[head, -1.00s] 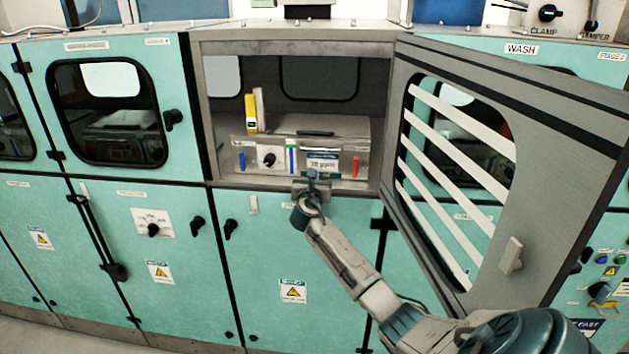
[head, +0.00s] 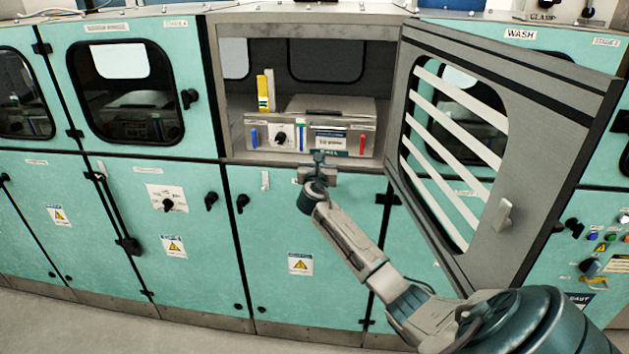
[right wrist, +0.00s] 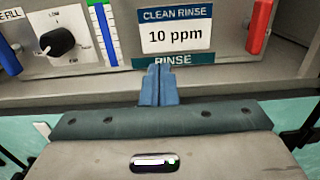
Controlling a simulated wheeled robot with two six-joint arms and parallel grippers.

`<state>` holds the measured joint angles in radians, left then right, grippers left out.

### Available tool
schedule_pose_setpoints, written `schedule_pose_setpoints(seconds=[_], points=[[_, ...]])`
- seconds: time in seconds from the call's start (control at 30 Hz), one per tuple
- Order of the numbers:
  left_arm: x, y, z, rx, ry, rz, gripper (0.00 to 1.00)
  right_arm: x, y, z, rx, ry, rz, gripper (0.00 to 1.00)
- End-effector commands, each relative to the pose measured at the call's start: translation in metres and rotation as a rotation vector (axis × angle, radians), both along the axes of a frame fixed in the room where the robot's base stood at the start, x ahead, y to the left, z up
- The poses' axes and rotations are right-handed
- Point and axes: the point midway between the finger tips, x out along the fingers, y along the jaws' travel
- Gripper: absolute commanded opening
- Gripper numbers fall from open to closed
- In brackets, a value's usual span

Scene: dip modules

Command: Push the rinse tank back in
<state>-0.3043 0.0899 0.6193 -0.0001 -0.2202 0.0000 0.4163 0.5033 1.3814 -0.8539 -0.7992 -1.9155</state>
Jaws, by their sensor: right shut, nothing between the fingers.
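The rinse tank (head: 283,146) is a grey metal box in the open bay. Its front panel has a dial, blue and red handles, and a label that reads "CLEAN RINSE 10 ppm" (right wrist: 176,29) in the right wrist view. My right gripper (head: 319,156) is in front of the panel's lower edge, below that label. In the right wrist view its blue fingers (right wrist: 157,75) are together and empty, with tips overlapping the green "RINSE" strip. I cannot tell whether they touch the panel. My left gripper is not in view.
The barred door (head: 500,215) of the bay stands open to the right, beside my right arm. A yellow object (head: 262,94) stands upright at the tank's left. Closed teal cabinets (head: 120,85) line the left. The grey floor (head: 60,320) in front looks clear.

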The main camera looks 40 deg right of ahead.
Motion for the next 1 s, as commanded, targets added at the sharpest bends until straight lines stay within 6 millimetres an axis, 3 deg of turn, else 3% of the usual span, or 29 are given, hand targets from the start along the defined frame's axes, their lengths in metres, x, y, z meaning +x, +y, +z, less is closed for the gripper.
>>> schedule_pose_setpoints(seconds=[0.17, 0.4, 0.53, 0.73, 1.0], points=[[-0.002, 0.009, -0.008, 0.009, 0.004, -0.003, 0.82, -0.014, 0.017, -0.005, 0.002, 0.001, 0.002, 0.0], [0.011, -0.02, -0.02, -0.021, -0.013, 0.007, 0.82, -0.039, 0.046, -0.006, 0.003, 0.0, 0.002, 0.0], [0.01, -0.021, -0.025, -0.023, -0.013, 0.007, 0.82, -0.05, 0.06, -0.005, 0.003, 0.001, 0.002, 0.0], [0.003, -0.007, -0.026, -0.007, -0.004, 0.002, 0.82, -0.059, 0.069, -0.004, 0.002, 0.003, 0.0, 0.0], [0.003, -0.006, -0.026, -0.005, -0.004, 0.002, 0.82, -0.059, 0.069, -0.008, 0.01, 0.003, 0.002, 0.0]])
